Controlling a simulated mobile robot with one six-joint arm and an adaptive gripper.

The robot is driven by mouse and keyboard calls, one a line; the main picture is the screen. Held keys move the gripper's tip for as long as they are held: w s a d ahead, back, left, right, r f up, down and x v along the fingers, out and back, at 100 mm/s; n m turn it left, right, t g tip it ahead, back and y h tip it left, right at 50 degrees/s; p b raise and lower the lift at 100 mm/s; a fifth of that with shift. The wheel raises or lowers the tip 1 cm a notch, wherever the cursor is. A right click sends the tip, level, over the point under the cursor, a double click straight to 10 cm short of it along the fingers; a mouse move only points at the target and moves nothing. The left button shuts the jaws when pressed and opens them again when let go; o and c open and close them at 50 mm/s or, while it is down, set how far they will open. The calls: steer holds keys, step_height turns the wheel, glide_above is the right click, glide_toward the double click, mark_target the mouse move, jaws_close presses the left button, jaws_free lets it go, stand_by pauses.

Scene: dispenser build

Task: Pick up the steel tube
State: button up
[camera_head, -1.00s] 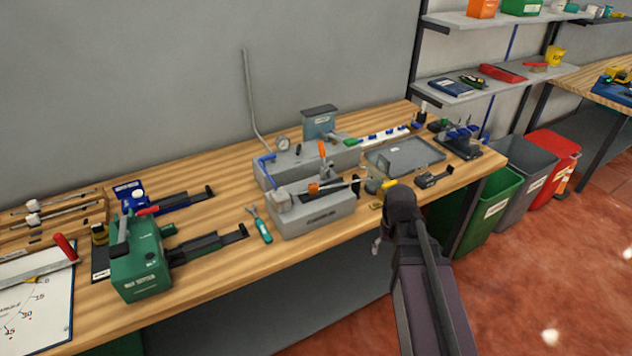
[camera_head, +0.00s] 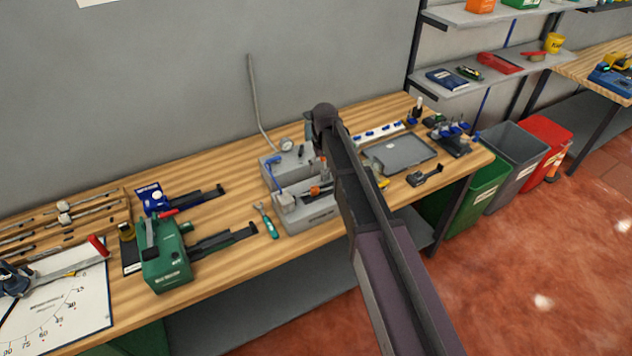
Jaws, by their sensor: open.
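Several thin grey steel-looking tubes or rods (camera_head: 93,208) lie in a wooden tray (camera_head: 126,212) at the bench's left end; which one is the steel tube I cannot tell. A tall, thin grey tube (camera_head: 254,100) also stands by the wall behind a grey machine, bent near its foot. My dark arm reaches up from the lower right across the bench's front edge, its highest joint in front of the machine. My gripper does not show in this view. My arm hides part of the grey machine and bench.
A green box tool (camera_head: 165,262), a blue tool (camera_head: 152,198) and a green-handled tool (camera_head: 268,224) lie on the wooden bench (camera_head: 222,268). A white angle chart (camera_head: 70,310) lies front left, a grey tray (camera_head: 400,152) right. Bins (camera_head: 510,152) stand beyond the bench's right end.

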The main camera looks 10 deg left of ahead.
steer(key=shift+n, duration=0.3)
steer(key=a, duration=0.1)
steer(key=w+a+r, duration=0.1)
steer(key=a+r+p, duration=0.1)
steer(key=shift+w+a+r, duration=0.1)
steer(key=shift+w+r, duration=0.05)
steer(key=shift+w, duration=0.2)
steer(key=b, duration=0.9)
glide_above(315, 187)
steer(key=f, duration=0.8)
steer(key=shift+w+a+f, duration=0.15)
steer(key=shift+a+f, duration=0.1)
steer(key=shift+f, duration=0.1)
steer(key=f+b, duration=0.3)
steer(key=shift+s+d+f, duration=0.2)
steer(key=shift+f+b, duration=0.85)
steer(key=shift+f, duration=0.05)
jaws_close()
